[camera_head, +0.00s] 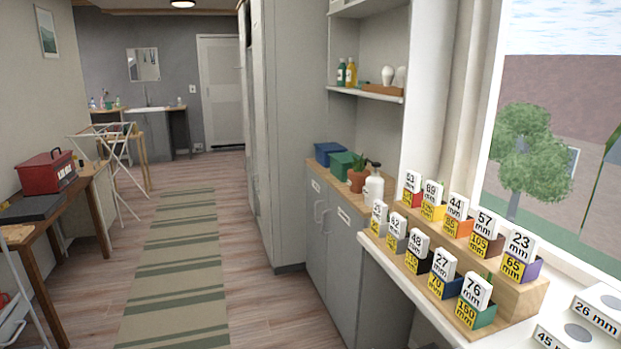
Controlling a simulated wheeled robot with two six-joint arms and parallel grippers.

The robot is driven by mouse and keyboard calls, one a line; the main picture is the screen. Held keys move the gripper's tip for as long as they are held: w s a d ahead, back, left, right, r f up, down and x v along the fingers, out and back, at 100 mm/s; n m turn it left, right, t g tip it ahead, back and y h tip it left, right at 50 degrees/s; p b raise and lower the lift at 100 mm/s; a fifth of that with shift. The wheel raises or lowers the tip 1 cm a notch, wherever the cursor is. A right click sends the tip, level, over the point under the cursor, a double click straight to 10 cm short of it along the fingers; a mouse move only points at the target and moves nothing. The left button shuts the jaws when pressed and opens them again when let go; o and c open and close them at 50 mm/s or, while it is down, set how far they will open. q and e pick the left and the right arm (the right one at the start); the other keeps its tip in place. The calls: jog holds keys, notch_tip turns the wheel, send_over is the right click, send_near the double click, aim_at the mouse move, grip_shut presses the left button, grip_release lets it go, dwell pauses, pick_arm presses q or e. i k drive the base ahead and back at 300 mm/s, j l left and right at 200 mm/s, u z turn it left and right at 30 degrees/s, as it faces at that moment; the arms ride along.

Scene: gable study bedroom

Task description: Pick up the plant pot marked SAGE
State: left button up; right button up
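A plant in a terracotta-coloured pot (358,181) stands on the wooden top of the grey cabinet, right of centre. A white pump bottle (374,188) stands close in front of it and to its right. No marking can be read on the pot from here, and I see no label reading SAGE in this view. Neither of my grippers is in view.
A green box (341,165) and a blue box (328,153) stand behind the pot. A stepped wooden rack (520,301) with several number-marked boxes fills the windowsill at right. A striped runner (170,272) lies on clear floor. A red toolbox (46,172) sits at left.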

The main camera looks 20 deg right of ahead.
aim_at(357, 176)
jog(key=i+z, duration=0.2)
jog(key=i, duration=0.35)
jog(key=i+z, duration=0.25)
jog(key=i, duration=0.25)
jog(key=i+j+z, duration=0.2)
jog(key=i, duration=0.35)
